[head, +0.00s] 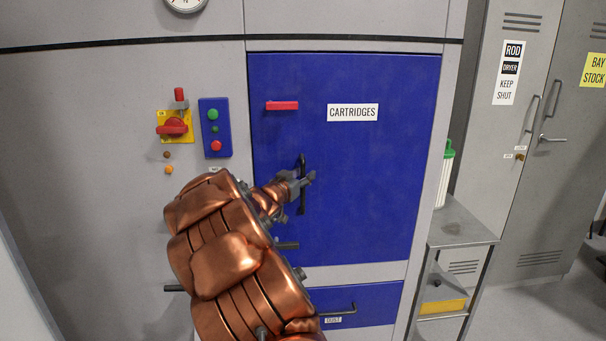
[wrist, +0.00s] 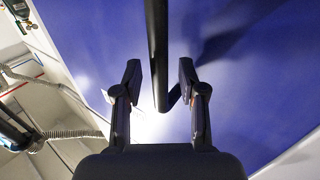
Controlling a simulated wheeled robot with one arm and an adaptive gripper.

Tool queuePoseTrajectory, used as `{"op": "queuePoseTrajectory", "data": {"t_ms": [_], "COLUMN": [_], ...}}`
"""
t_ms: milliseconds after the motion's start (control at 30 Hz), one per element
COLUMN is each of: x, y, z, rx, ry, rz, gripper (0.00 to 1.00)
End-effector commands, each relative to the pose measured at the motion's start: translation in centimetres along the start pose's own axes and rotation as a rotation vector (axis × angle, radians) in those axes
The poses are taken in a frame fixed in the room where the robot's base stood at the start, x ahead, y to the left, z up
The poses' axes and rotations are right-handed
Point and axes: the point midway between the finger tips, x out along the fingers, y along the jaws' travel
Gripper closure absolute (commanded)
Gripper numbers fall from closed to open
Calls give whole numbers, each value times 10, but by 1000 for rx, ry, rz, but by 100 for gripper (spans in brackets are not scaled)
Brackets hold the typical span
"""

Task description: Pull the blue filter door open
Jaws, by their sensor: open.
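The blue filter door (head: 370,180), labelled CARTRIDGES, looks shut in the grey cabinet front; its blue face also fills much of the wrist view (wrist: 270,70). Its black bar handle (head: 302,161) stands upright near the door's left side. My gripper (head: 304,180) is at the handle in the head view and partly hides it. In the wrist view, my gripper (wrist: 159,75) is open, with one finger on each side of the handle bar (wrist: 157,45). A gap shows on both sides, so neither finger appears to touch the bar.
A red latch-like bar (head: 282,105) sits on the door's upper left. Left of the door are a red rotary switch (head: 174,127) and a blue button panel (head: 215,128). A blue drawer (head: 375,304) lies below. A metal stand (head: 458,225) with a green-capped filter (head: 445,175) stands close right.

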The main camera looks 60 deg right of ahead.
Motion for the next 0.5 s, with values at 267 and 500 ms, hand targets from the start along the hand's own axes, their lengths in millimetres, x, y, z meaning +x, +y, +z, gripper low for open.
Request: {"op": "queuePoseTrajectory", "data": {"t_ms": [267, 500], "x": [3, 3], "y": [-1, -1], "z": [0, 0], "rx": [1, 1], "ry": [0, 0], "rz": [-2, -2], "gripper": [59, 74]}}
